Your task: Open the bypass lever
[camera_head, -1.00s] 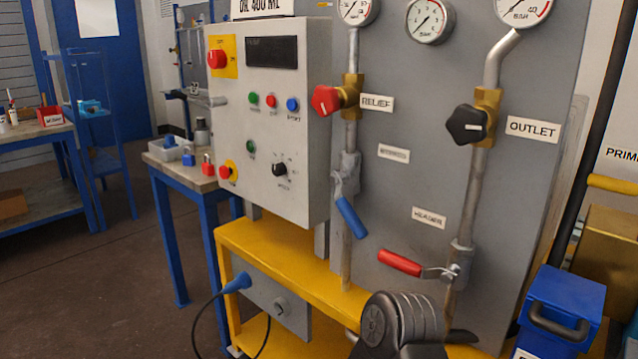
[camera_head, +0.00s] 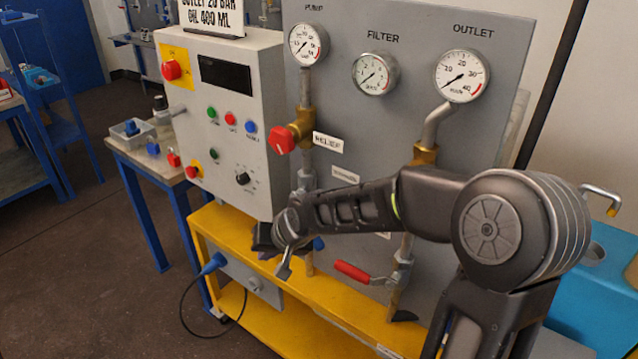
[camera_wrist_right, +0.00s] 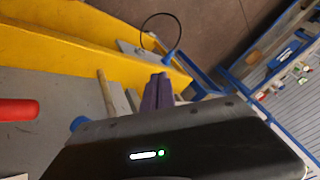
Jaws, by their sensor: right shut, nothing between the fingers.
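The blue lever (camera_head: 318,243) is on the left pipe, mostly hidden behind my right arm; its rounded blue end also shows in the right wrist view (camera_wrist_right: 77,123). The red lever (camera_head: 352,271) sits on the outlet pipe, lying nearly level; its red grip is at the left edge of the right wrist view (camera_wrist_right: 18,110). I cannot read which label names the bypass. My right gripper (camera_head: 264,240) is shut and empty, in front of the panel, left of the blue lever and apart from it. In the wrist view its purple fingers (camera_wrist_right: 158,92) are together. My left gripper is out of view.
The control box (camera_head: 225,130) stands left of the gripper. The yellow frame (camera_head: 225,232) runs below it. The red relief knob (camera_head: 282,140) sticks out above my forearm. A blue bin (camera_head: 600,290) is at the right. The floor at the left is open.

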